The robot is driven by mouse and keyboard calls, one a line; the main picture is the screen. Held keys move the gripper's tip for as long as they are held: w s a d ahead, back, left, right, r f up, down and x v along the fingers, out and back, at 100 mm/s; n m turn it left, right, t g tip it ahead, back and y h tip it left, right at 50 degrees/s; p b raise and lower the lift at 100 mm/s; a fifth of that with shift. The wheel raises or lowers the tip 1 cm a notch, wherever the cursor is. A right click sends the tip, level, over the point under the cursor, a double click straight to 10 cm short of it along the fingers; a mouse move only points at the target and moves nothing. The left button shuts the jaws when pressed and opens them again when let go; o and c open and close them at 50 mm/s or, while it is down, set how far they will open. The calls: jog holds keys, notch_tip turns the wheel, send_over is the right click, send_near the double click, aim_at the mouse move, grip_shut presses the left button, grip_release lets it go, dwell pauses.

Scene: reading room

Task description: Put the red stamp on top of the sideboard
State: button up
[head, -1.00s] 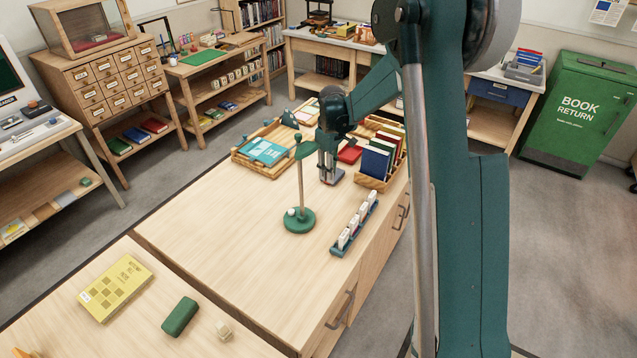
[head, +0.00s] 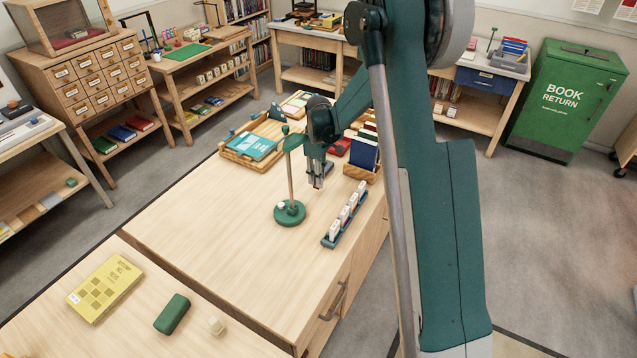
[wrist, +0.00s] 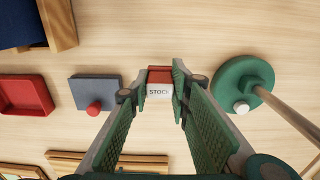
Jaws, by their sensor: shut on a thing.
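My gripper (head: 318,184) is shut on the red stamp (wrist: 160,76), a small red block with a white label reading "STOCK". The stamp sits between the green-padded fingertips in the wrist view. In the head view it is mostly hidden by the fingers, over the wooden top (head: 230,230) of a long cabinet with dark drawer handles, which looks like the sideboard. Whether the stamp touches that top or hangs just above it, I cannot tell.
A green lamp (head: 290,213) stands close to my gripper. A grey pad with a red knob (wrist: 95,92) and a red tray (wrist: 25,94) lie on its other side. A book rack (head: 362,158) and a blue stamp holder (head: 345,220) are nearby.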

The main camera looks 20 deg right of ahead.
jog(key=shift+f, duration=1.4)
jog(key=shift+f, duration=0.1)
jog(key=o, duration=0.9)
notch_tip(320, 180, up, 12)
jog(key=shift+r+p, duration=0.15)
jog(key=shift+p, duration=0.25)
